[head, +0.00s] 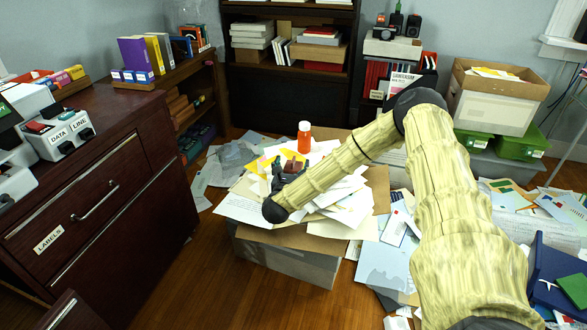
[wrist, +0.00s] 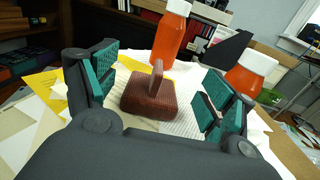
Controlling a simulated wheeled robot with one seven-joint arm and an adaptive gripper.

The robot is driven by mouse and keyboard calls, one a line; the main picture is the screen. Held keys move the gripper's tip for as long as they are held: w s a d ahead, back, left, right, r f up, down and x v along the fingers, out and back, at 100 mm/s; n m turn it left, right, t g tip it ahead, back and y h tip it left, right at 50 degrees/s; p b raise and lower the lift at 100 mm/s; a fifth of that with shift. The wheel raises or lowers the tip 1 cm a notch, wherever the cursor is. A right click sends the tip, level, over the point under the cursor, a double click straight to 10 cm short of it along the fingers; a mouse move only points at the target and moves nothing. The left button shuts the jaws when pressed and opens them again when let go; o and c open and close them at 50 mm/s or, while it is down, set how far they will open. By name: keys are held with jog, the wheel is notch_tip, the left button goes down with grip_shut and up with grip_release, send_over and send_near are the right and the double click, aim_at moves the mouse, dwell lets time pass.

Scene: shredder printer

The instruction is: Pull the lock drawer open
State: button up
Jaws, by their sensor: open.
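A dark wooden cabinet on the left has a drawer (head: 84,207) with a metal handle (head: 97,203) and a "LABELS" tag; it looks shut. No drawer marked as a lock drawer can be read. My gripper (head: 289,176) is away from the cabinet, over the paper-filled box at the centre. In the wrist view my gripper (wrist: 160,92) is open. A reddish-brown block with a raised tab (wrist: 149,98) is between its fingers in the picture, with gaps on both sides. The block also shows in the head view (head: 292,157).
An orange bottle with a white cap (head: 304,138) stands behind my gripper. The cardboard box (head: 290,262) overflows with papers. More papers and boxes cover the floor at right. Bare wooden floor (head: 205,285) lies between the cabinet and box.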

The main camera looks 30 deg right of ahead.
aim_at(293, 159)
jog(key=shift+x, duration=1.5)
jog(key=shift+a, duration=0.1)
jog(key=c, duration=1.1)
jog(key=shift+r, duration=0.15)
jog(key=shift+w+r, duration=0.1)
jog(key=shift+r, duration=0.25)
jog(key=r, duration=0.1)
jog(key=s+r, duration=0.1)
jog(key=shift+a+r, duration=0.2)
jog(key=shift+r, duration=0.1)
jog(key=s+a, duration=0.3)
jog(key=s, duration=0.3)
jog(key=s+a+r+p, duration=0.1)
jog(key=s+a, duration=0.2)
jog(key=s, duration=0.4)
jog(key=shift+s+a+r, duration=0.2)
jog(key=shift+a+r, duration=0.05)
jog(key=shift+a, duration=0.1)
